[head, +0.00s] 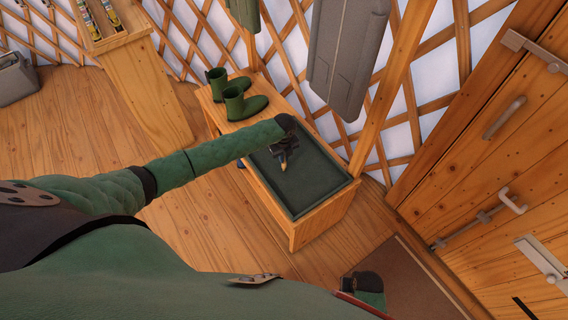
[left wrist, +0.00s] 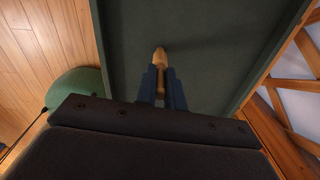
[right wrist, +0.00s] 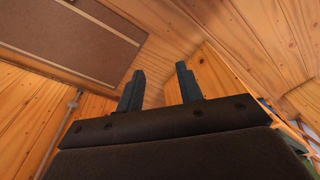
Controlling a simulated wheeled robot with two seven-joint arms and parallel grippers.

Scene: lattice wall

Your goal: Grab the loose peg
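The wooden peg (head: 283,166) is a small light-brown piece with a rounded tip, over the dark green tray (head: 318,196) on the bench. My left gripper (head: 284,158) is above the tray, pointing down. In the left wrist view the peg (left wrist: 160,58) sits between the two blue fingers (left wrist: 161,80), which are closed against its sides; its tip sticks out past them. I cannot tell whether the tip touches the tray floor. My right gripper (right wrist: 159,72) is open and empty, over the floor by the brown mat. In the head view its fingers are not clear.
Green boots (head: 240,100) stand on the far end of the wooden bench (head: 300,235). A grey garment (head: 345,55) hangs above the tray by the lattice wall. A wooden door (head: 500,160) is at right, with a brown mat (head: 410,285) before it.

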